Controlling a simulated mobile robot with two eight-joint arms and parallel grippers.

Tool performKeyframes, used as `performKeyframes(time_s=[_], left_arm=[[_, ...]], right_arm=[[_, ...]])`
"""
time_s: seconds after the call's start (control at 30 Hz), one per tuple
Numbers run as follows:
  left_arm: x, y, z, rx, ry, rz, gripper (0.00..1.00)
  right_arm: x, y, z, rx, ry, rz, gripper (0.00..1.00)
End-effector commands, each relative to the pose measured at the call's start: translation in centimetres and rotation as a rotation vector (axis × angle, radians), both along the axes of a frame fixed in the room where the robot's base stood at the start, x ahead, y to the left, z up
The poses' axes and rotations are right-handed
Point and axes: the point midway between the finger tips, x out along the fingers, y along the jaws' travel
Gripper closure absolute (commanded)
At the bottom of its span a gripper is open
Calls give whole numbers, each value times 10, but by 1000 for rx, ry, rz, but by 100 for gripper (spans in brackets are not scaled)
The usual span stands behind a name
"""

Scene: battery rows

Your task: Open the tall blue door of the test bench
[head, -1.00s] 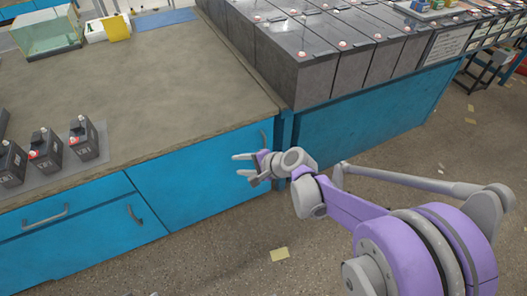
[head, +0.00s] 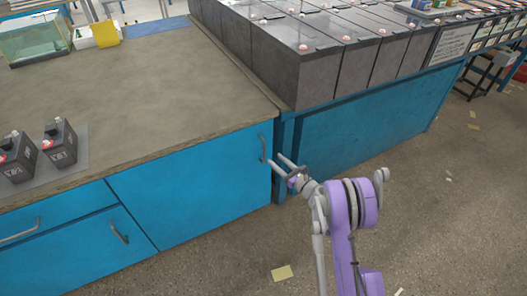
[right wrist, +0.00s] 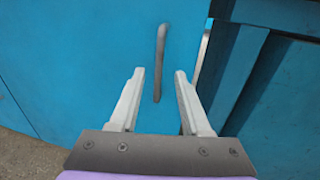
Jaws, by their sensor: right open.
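The tall blue door (head: 190,190) is the large front panel of the test bench (head: 150,90) and looks shut. Its upright grey handle (head: 263,147) is near the door's right edge. My right gripper (head: 275,160) is open, with its fingertips close to the handle's lower part. In the right wrist view, the handle (right wrist: 162,45) stands upright ahead, its lower end showing between the two open fingers. I cannot tell whether a finger touches it. My left gripper is not in view.
Dark batteries (head: 62,143) stand on the bench top at left. A blue drawer (head: 60,215) and a lower blue front with a handle (head: 119,233) are left of the door. Large grey battery blocks (head: 310,70) fill the right bench. Floor in front is clear except paper scraps (head: 282,273).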

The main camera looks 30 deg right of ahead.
Motion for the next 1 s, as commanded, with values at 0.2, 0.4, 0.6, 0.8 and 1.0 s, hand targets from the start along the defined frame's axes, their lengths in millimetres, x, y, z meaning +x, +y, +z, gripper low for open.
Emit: performKeyframes(time_s=[0.2, 0.4, 0.6, 0.8, 1.0], left_arm=[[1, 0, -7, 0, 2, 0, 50], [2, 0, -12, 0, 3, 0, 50], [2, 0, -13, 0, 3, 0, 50], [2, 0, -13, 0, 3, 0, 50], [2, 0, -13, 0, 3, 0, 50]], right_arm=[[43, 9, -1, -1, 1, 2, 53], [72, 15, -1, -2, 1, 1, 53], [83, 17, 0, -3, 0, 1, 53], [84, 17, 1, -3, 0, 1, 53], [84, 17, 0, -4, 0, 1, 80]])
